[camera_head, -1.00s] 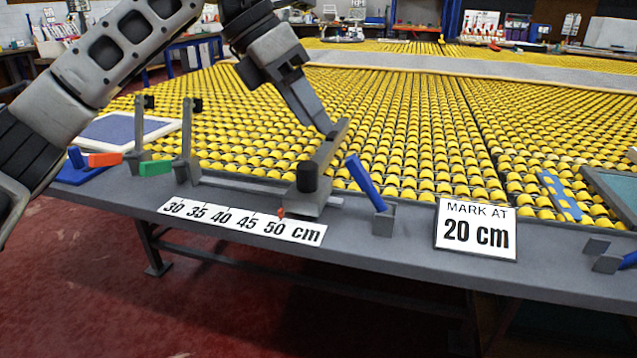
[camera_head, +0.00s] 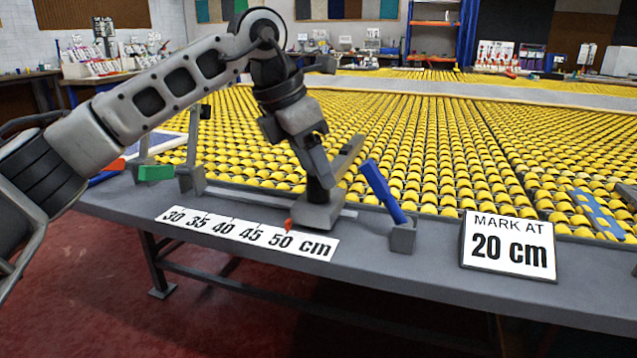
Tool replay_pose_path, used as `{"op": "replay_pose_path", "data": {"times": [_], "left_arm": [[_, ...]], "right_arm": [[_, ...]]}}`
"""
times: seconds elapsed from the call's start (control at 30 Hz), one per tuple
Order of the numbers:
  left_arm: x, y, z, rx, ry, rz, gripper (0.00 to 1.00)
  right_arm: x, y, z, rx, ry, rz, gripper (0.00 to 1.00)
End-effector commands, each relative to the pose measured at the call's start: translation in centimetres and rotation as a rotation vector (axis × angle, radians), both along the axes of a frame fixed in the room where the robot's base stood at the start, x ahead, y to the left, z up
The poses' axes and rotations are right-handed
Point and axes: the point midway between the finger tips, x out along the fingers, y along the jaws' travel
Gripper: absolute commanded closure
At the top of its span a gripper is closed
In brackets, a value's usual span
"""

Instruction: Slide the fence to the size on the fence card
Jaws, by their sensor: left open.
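The fence (camera_head: 318,216) is a grey block with a dark knob (camera_head: 318,190) and a grey slanted bar (camera_head: 347,156), on a rail along the table's near edge. Its red pointer (camera_head: 288,224) stands by the 50 on the white scale (camera_head: 245,233), marked 30 to 50 cm. My left gripper (camera_head: 315,168) is open, pointing down right at the top of the knob; whether its fingers straddle the knob is hard to tell. A white card (camera_head: 508,247) reads "MARK AT 20 cm"; no card naming a fence size shows. My right gripper is not in view.
A blue-handled tool (camera_head: 382,190) leans in a grey holder (camera_head: 402,237) just right of the fence. Grey posts (camera_head: 190,150) and a green-handled piece (camera_head: 155,173) stand left of the rail. Yellow rollers (camera_head: 430,150) fill the table behind.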

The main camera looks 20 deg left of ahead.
Motion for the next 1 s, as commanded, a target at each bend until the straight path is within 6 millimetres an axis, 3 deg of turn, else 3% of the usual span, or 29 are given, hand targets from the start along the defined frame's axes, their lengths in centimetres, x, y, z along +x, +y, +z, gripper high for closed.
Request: {"op": "replay_pose_path", "data": {"times": [0.2,0.53,0.57,0.73,1.0], "left_arm": [[0.6,-0.6,-2.1,-0.001,0.001,0.0,0.45],[0.7,-0.7,-2.3,-0.001,0.001,0.0,0.45],[0.7,-0.7,-2.3,-0.001,0.001,0.0,0.5],[0.6,-0.7,-2.3,-0.001,0.0,-0.001,0.98],[1.0,-0.6,-1.9,-0.001,0.001,-0.018,1.0]], "right_arm": [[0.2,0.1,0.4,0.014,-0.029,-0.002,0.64],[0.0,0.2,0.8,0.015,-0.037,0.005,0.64],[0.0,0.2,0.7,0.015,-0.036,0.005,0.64],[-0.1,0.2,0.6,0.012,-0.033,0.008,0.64],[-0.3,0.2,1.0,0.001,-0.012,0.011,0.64]]}}
